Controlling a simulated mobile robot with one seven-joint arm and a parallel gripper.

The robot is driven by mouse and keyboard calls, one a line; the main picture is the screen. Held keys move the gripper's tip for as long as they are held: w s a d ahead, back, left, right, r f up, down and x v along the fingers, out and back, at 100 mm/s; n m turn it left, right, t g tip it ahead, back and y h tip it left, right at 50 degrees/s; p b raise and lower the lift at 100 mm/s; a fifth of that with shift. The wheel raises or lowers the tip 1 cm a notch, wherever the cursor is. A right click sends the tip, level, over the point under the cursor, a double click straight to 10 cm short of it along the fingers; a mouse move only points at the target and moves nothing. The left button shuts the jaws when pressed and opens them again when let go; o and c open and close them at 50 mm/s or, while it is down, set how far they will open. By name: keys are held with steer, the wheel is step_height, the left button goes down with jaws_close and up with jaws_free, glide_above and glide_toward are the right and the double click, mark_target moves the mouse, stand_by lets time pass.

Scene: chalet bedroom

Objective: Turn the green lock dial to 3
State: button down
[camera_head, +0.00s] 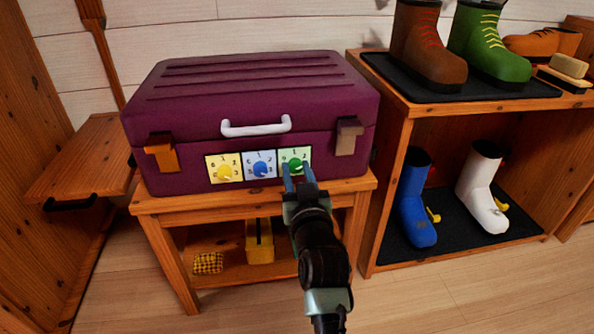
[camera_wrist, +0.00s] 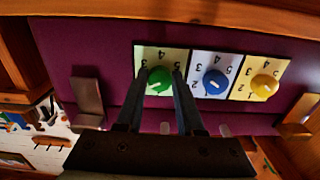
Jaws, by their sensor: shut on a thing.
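A purple suitcase (camera_head: 250,101) lies on a low wooden stand. Its front has a row of lock dials on white and pale panels: yellow (camera_head: 224,172), blue (camera_head: 261,168) and green (camera_head: 295,165). My gripper (camera_head: 298,177) reaches up from below to the green dial, the rightmost one. In the wrist view, which is turned upside down, the green dial (camera_wrist: 160,79) sits between the two fingers of my gripper (camera_wrist: 160,86), which are shut on it. A white mark shows on the dial, but the number it points to is not clear.
A white handle (camera_head: 255,128) is above the dials, with an orange latch (camera_head: 163,154) and a brown latch (camera_head: 348,137) at either side. The wooden stand (camera_head: 170,203) holds a yellow item (camera_head: 259,243) below. A boot shelf (camera_head: 400,130) stands close on the right.

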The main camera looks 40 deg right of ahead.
steer(key=shift+r, duration=0.1)
steer(key=shift+r+m+p, duration=0.1)
steer(key=shift+m+p, duration=0.9)
steer(key=shift+m, duration=0.1)
steer(key=m+p, duration=0.2)
steer(key=m, duration=0.1)
steer(key=m+p, duration=0.2)
steer(key=m, duration=0.4)
steer(key=shift+m, duration=0.3)
steer(key=shift+f, duration=0.2)
steer(key=c, duration=0.5)
jaws_free()
steer(key=shift+a, duration=0.1)
